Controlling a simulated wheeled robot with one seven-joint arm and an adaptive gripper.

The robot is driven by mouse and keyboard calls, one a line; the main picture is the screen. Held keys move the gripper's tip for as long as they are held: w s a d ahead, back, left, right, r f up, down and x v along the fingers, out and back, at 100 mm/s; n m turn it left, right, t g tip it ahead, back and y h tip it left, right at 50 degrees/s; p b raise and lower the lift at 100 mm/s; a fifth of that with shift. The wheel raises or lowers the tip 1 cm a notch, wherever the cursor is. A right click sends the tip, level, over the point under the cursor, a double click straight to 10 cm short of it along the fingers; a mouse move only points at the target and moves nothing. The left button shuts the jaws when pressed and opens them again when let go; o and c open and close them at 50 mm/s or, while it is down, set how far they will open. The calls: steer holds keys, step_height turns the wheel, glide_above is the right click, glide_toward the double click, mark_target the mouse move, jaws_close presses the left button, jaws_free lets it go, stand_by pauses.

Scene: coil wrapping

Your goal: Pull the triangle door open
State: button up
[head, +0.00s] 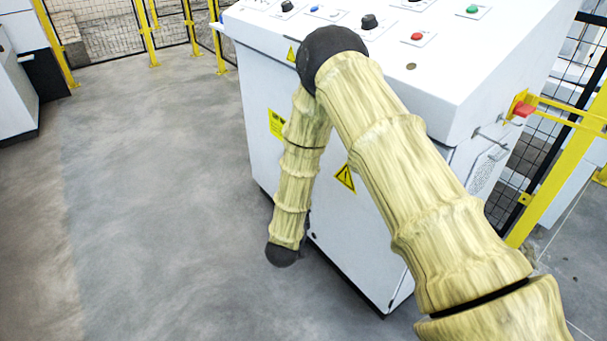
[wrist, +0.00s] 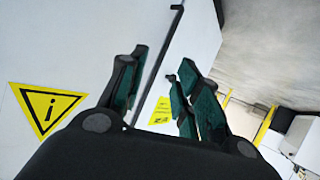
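The triangle door is a white front panel of the cabinet (head: 375,225), marked with a yellow warning triangle (head: 345,178). The triangle sign also shows at left in the wrist view (wrist: 47,107). A thin dark bar, apparently a handle (wrist: 162,65), with a bent top end, runs along the white front in the wrist view. My gripper (wrist: 160,88) is open, its green-padded fingers on either side of the bar in the picture. I cannot tell whether they touch it. In the head view my arm hides the gripper and bar. The door looks shut.
A second yellow sign (head: 276,124) is on the cabinet front, left of my forearm. Knobs and buttons, including a red button (head: 417,37), sit on the sloped white top. A yellow fence post (head: 560,175) stands at right. Grey floor (head: 150,200) is clear at left.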

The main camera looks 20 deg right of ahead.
steer(key=w+a+r+m+g+h+b, duration=0.2)
steer(key=w+r+m+h+b, duration=0.65)
steer(key=w+b, duration=0.55)
steer(key=s+d+b+x, duration=0.1)
steer(key=b+x, duration=0.3)
steer(key=x, duration=0.6)
steer(key=shift+s+r+h+b, duration=0.15)
steer(key=shift+r+h+b, duration=0.25)
steer(key=shift+r, duration=0.35)
steer(key=shift+a, duration=0.1)
steer(key=shift+c, duration=0.2)
jaws_close()
